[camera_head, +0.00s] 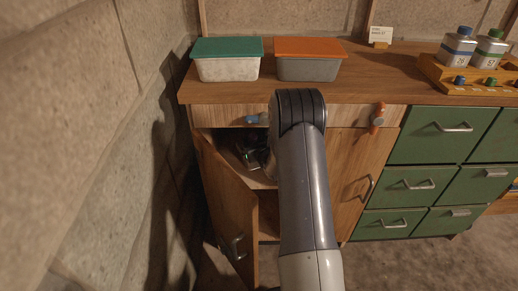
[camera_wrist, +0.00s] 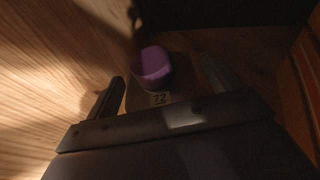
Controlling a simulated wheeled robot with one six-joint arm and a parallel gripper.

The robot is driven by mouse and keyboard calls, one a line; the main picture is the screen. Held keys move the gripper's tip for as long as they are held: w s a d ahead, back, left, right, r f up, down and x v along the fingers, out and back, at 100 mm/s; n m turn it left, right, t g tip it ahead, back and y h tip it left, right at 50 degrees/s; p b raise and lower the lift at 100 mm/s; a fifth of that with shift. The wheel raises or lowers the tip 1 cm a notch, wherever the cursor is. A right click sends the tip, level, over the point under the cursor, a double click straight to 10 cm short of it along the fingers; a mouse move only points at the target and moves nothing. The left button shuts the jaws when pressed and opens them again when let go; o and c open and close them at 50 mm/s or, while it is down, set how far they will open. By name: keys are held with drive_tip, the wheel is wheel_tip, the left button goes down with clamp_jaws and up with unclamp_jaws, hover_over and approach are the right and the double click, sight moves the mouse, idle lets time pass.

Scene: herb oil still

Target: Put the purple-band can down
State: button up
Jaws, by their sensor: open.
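My gripper (camera_wrist: 163,74) is open, with one finger on each side of the can and a visible gap at the left. In the head view my gripper (camera_head: 248,152) reaches into the open left compartment of the wooden cabinet (camera_head: 225,117). The can cannot be made out there.
The left cabinet door (camera_head: 226,205) hangs open beside my arm. The right door (camera_head: 361,180) is shut. Green drawers (camera_head: 436,133) stand to the right. On top are a green-lidded box (camera_head: 227,69), an orange-lidded box (camera_head: 308,69) and a wooden rack (camera_head: 434,73) with bottles.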

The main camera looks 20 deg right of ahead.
drive_tip(key=p+v, duration=0.1)
drive_tip(key=v, duration=1.1)
drive_tip(key=shift+p, duration=0.3)
idle(0.6)
